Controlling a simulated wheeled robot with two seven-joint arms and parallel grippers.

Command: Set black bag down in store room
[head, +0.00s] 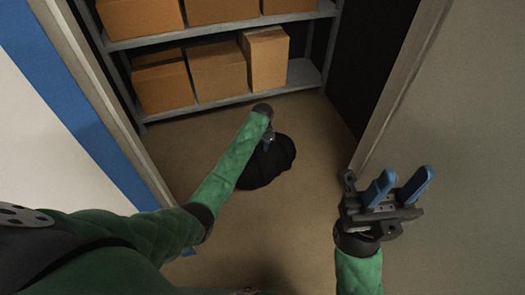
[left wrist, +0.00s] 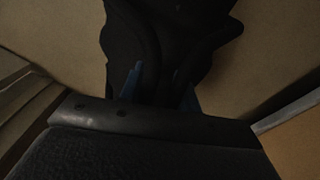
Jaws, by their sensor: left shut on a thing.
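The black bag (head: 279,163) is in the doorway of the store room in the head view, just short of the shelf. It looks to be on or very close to the brown floor; I cannot tell whether it touches. My left gripper (head: 268,140) is at the top of the bag, partly hidden by my own wrist. In the left wrist view the dark bag (left wrist: 175,40) fills the top middle, and the blue fingers of my left gripper (left wrist: 160,85) are shut on it. My right gripper (head: 401,187) is open and empty at the right, near the door frame.
A grey metal shelf (head: 219,103) with several cardboard boxes (head: 217,69) stands at the back. A blue and white wall edge (head: 75,90) is on the left, and a pale door frame (head: 402,85) on the right. Bare floor (head: 322,135) lies right of the bag.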

